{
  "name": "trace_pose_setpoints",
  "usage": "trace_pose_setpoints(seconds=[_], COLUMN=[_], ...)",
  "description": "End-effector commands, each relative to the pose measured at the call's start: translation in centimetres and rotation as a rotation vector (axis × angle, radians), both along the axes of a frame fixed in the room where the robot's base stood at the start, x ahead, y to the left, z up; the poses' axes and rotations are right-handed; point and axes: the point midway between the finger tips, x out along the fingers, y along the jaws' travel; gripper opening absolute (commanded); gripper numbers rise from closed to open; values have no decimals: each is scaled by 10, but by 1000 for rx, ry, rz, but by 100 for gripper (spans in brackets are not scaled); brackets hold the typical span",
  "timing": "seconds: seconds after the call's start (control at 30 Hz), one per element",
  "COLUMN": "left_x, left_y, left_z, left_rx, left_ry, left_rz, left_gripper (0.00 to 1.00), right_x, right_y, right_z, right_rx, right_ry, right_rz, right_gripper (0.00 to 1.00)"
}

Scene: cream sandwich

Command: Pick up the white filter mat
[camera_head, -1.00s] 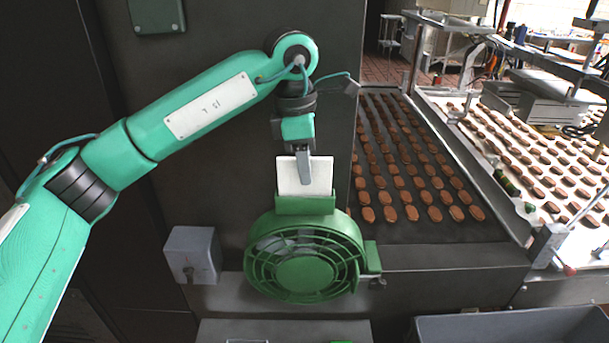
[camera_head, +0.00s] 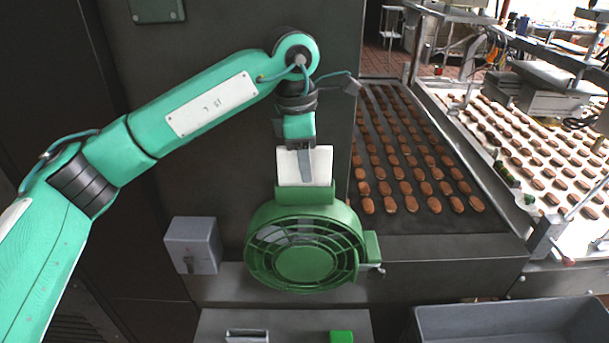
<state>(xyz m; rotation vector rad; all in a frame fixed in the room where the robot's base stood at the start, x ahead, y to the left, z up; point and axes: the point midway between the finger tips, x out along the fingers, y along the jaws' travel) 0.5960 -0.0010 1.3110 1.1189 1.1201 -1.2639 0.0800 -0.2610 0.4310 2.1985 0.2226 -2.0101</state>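The white filter mat (camera_head: 322,165) stands upright in the slot on top of the round green fan housing (camera_head: 304,250). Its lower part is hidden by the green slot. My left gripper (camera_head: 306,180) points down at the mat from above, with one grey finger lying in front of its white face. The other finger is hidden behind the mat, so I cannot tell whether the fingers press on it. My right gripper is not in view.
A grey switch box (camera_head: 192,245) is left of the fan. A conveyor (camera_head: 430,225) with rows of brown biscuits is at the right. A grey bin (camera_head: 512,326) stands at the lower right. A dark machine wall is behind the arm.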

Motion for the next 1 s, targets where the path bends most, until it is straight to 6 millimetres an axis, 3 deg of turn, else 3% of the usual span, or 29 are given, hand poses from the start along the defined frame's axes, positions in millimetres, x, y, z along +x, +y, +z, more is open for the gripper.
trace_pose_setpoints(seconds=[0.37, 0.57, 1.0], left_x=[0, 0, 0], left_y=[0, 0, 0], left_z=[-1, -1, 2], left_rx=[0, 0, 0], left_ry=[0, 0, 0], left_rz=[0, 0, 0], left_gripper=[36, 0, 0], right_x=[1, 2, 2], right_y=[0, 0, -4], right_z=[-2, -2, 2], right_rx=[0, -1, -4], right_ry=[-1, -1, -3], right_rz=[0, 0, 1], right_gripper=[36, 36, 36])
